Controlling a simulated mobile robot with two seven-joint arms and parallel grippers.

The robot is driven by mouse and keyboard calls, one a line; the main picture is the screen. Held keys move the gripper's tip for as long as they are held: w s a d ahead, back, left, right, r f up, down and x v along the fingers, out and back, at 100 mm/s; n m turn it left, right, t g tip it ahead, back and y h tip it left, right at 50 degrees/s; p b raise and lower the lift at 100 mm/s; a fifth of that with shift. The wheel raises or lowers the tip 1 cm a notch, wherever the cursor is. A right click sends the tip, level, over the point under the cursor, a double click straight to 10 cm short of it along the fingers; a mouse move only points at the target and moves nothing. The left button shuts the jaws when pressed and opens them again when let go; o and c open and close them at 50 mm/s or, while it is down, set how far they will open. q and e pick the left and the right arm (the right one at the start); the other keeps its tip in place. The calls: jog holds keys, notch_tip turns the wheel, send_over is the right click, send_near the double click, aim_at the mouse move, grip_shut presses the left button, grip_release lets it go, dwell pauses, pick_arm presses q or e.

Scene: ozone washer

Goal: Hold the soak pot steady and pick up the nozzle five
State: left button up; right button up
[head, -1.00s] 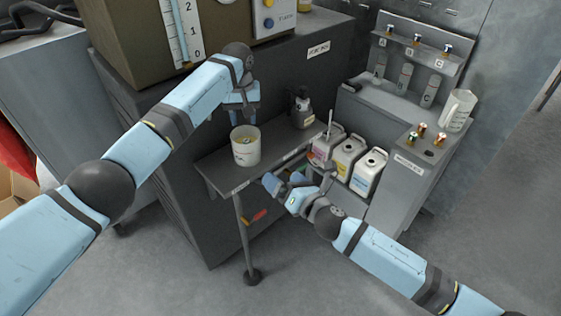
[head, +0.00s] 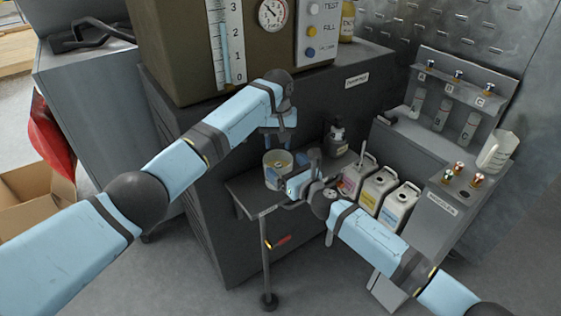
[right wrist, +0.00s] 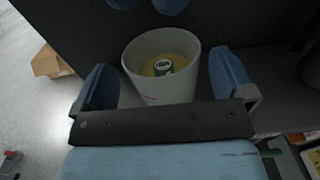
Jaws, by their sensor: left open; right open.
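The soak pot (head: 271,176) is a white cylinder on the small grey shelf, partly hidden by my right gripper. In the right wrist view the pot (right wrist: 165,92) shows yellowish contents and a small green-and-white labelled piece (right wrist: 163,67), possibly nozzle five; its label is too small to read surely. My left gripper (head: 281,146) is open above the pot's back rim; its blue fingertips show at the top of the right wrist view. My right gripper (head: 297,180) is open at the pot's right front; in its wrist view its fingers (right wrist: 163,82) stand apart on either side of the pot.
The grey shelf (head: 245,190) carries the pot, with a dark bottle (head: 336,140) behind. Several white jugs (head: 379,190) stand at right. Beyond them are a cabinet with brass-topped pieces (head: 460,168) and a clear pitcher (head: 495,152). The tall dark cabinet backs the shelf.

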aim_at(280, 166)
jog(key=shift+x, duration=1.8)
jog(key=c, duration=0.7)
